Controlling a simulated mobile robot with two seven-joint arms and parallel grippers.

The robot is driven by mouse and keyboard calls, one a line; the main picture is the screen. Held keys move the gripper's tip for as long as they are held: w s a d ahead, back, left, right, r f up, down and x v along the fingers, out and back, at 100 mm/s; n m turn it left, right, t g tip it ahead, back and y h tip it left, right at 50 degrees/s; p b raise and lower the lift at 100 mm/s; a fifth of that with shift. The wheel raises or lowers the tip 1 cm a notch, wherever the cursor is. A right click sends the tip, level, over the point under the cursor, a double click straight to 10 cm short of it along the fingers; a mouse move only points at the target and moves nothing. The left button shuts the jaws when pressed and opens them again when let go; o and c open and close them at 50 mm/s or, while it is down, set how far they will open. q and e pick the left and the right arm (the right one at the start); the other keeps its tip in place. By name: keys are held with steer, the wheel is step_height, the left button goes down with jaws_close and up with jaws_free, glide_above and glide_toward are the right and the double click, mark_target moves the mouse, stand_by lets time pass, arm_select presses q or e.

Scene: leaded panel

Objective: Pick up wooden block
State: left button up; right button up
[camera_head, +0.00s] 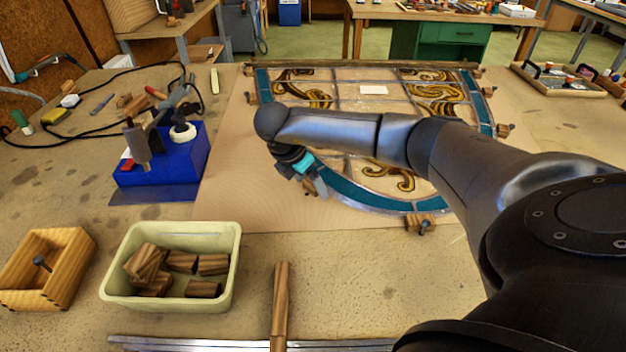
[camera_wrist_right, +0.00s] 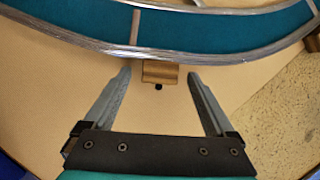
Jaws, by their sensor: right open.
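My right gripper (camera_head: 314,188) reaches down at the near left edge of the leaded panel (camera_head: 358,198). In the right wrist view its fingers (camera_wrist_right: 160,76) are spread apart. A small wooden block (camera_wrist_right: 160,70) with a dark nail head lies between the fingertips, against the panel's lead rim, with gaps on both sides. In the head view this block (camera_head: 309,187) is partly hidden by the gripper. Other wooden blocks stand along the panel edge, one at the near right (camera_head: 420,224). My left gripper is not in view.
A pale green tub (camera_head: 231,262) holds several wooden blocks. A wooden box (camera_head: 78,262) stands left of it, and a blue stand (camera_head: 188,160) with a tool behind. A wooden stick (camera_head: 281,300) lies at the front. The board left of the panel is clear.

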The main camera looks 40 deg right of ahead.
steer(key=c, duration=1.4)
